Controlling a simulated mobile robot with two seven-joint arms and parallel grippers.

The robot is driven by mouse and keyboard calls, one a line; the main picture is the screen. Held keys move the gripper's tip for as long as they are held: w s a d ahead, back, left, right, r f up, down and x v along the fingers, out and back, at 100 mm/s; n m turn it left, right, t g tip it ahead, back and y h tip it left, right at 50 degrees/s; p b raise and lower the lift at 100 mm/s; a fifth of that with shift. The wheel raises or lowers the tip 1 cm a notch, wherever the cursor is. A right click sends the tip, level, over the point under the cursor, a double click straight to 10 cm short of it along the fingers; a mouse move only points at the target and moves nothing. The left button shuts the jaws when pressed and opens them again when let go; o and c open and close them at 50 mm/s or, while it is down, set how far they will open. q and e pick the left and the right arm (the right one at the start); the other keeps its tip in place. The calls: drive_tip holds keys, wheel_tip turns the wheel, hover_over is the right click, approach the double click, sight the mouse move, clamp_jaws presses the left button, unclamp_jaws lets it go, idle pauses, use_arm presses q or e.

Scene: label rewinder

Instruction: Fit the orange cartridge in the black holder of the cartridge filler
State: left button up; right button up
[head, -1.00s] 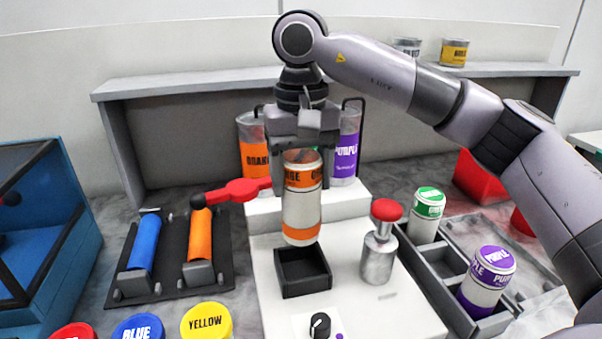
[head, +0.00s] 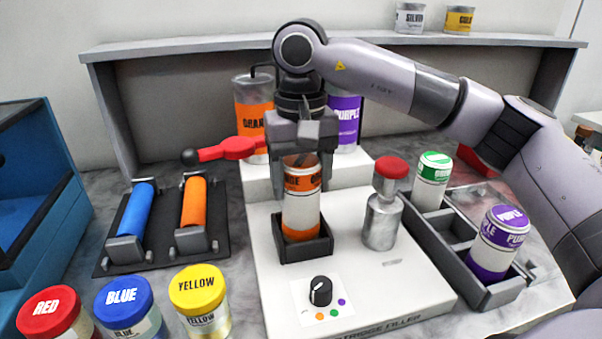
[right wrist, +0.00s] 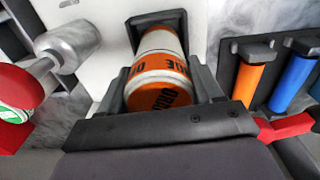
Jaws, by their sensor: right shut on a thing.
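The orange cartridge (head: 301,205), white with orange bands, stands upright with its lower end inside the black holder (head: 303,252) on the white cartridge filler (head: 380,300). My right gripper (head: 302,180) is shut on the cartridge's upper part from above. In the right wrist view the cartridge (right wrist: 160,85) lies between the fingers, with the black holder (right wrist: 150,20) around its far end. Whether the cartridge touches the holder's floor is hidden by the front wall. My left gripper is not in view.
A red lever (head: 235,148) is left of the gripper, and a red-topped metal plunger (head: 382,210) stands right of the holder. A dark knob (head: 320,291) is in front. A grey tray (head: 455,235) holds green (head: 432,180) and purple (head: 495,245) cartridges.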

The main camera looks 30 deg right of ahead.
sight(301, 161)
drive_tip(key=shift+f, duration=0.5)
idle(0.4)
drive_tip(key=o, duration=1.3)
wheel_tip(301, 161, up, 7)
drive_tip(key=shift+r, duration=0.1)
drive_tip(key=shift+s, duration=0.1)
